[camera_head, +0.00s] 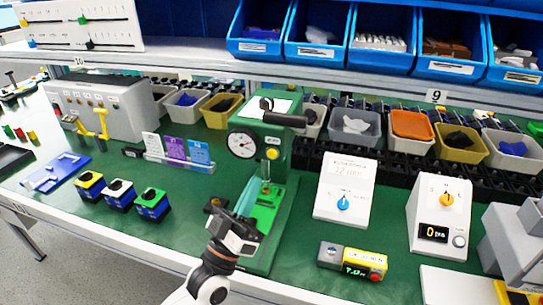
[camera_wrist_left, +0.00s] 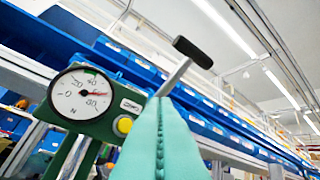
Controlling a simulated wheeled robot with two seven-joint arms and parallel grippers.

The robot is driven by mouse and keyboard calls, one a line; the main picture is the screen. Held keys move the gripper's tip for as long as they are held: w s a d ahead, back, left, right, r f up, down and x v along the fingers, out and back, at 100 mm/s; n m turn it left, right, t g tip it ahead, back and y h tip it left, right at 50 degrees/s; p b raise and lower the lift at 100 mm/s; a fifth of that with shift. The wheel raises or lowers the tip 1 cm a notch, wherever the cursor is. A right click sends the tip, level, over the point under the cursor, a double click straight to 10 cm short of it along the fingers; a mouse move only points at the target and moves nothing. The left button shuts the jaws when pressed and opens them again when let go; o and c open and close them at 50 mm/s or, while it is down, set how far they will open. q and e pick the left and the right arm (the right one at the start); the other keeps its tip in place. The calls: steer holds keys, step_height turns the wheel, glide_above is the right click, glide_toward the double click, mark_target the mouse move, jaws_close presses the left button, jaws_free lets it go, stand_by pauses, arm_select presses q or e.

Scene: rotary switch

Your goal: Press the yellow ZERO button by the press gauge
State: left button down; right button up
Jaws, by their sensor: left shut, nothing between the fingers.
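The yellow ZERO button (camera_head: 272,154) sits on the green press head, to the right of the round white press gauge (camera_head: 242,144). In the left wrist view the yellow button (camera_wrist_left: 124,126) is just left of my fingers, and the gauge (camera_wrist_left: 80,94) is further left with a red needle. My left gripper (camera_head: 248,190) points up in front of the press, below the button and apart from it in the head view. Its teal fingers (camera_wrist_left: 160,112) are shut together with nothing between them. My right gripper is in neither view.
The press lever with a black handle (camera_head: 284,119) sticks out above the button. A white box with a blue knob (camera_head: 344,190) and a yellow-grey meter (camera_head: 352,260) stand to the right. Several small coloured blocks (camera_head: 120,194) are to the left. Bins line the back.

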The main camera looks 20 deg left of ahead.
mark_target(272, 154)
arm_select(q)
steer(key=w+b, duration=0.1)
steer(key=w, duration=0.6)
steer(key=shift+b, duration=0.4)
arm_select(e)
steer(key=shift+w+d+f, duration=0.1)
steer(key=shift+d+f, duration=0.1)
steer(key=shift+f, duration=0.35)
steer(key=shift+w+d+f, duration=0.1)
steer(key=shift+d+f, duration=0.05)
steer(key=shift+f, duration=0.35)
arm_select(q)
steer(key=shift+d, duration=0.1)
steer(key=shift+s, duration=0.1)
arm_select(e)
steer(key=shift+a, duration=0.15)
arm_select(q)
steer(key=shift+w, duration=0.45)
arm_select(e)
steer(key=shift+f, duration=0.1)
arm_select(q)
steer(key=shift+w, duration=0.4)
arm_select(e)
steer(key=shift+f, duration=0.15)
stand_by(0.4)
arm_select(q)
steer(key=shift+s, duration=0.85)
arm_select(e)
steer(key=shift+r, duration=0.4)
